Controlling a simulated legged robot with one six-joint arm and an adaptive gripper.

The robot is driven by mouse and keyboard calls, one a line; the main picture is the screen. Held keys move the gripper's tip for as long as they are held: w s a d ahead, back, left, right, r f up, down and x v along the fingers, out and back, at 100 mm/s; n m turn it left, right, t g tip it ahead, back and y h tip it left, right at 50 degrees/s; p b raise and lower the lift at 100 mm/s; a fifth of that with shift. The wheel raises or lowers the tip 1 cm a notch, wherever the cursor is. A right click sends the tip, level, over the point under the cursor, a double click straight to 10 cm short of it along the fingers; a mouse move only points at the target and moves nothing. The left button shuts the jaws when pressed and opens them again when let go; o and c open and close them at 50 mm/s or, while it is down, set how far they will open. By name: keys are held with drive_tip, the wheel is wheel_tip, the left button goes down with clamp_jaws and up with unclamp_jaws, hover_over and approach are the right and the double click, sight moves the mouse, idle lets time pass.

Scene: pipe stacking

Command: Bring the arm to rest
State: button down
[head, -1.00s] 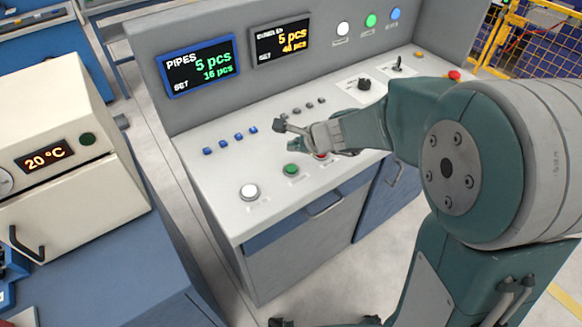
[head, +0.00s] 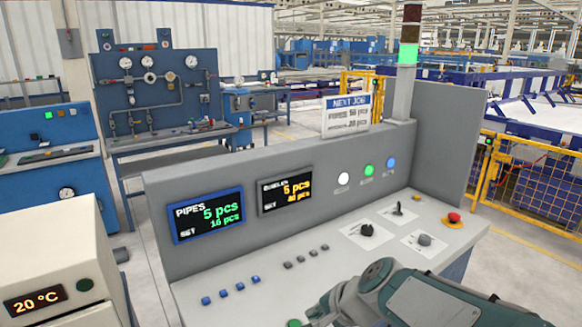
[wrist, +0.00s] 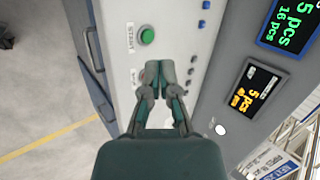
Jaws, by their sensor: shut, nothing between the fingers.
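My gripper (wrist: 158,72) shows in the wrist view with its two fingertips together and nothing between them. It is over the sloped top of the grey control console (head: 345,265), beside the green START button (wrist: 147,36). I cannot tell whether it touches the panel. In the head view my arm comes in from the bottom right, low over the panel, and the fingertips are cut off by the lower edge. The green button (head: 294,323) just shows at that edge.
The console carries a pipes display (head: 207,215), a second display (head: 285,190), rows of small buttons, knobs and a red emergency button (head: 454,218). A cream oven (head: 50,255) stands at the left. A yellow fence (head: 530,190) stands at the right.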

drive_tip(key=s+d+r+n+h, duration=0.1)
drive_tip(key=s+d+n+h, duration=0.2)
drive_tip(key=s, duration=0.4)
drive_tip(key=s+d+r+n+h, duration=0.2)
drive_tip(key=s+d+n, duration=0.4)
drive_tip(key=s+d, duration=0.2)
drive_tip(key=shift+h, duration=0.4)
drive_tip(key=shift+a+r, duration=0.1)
idle(0.3)
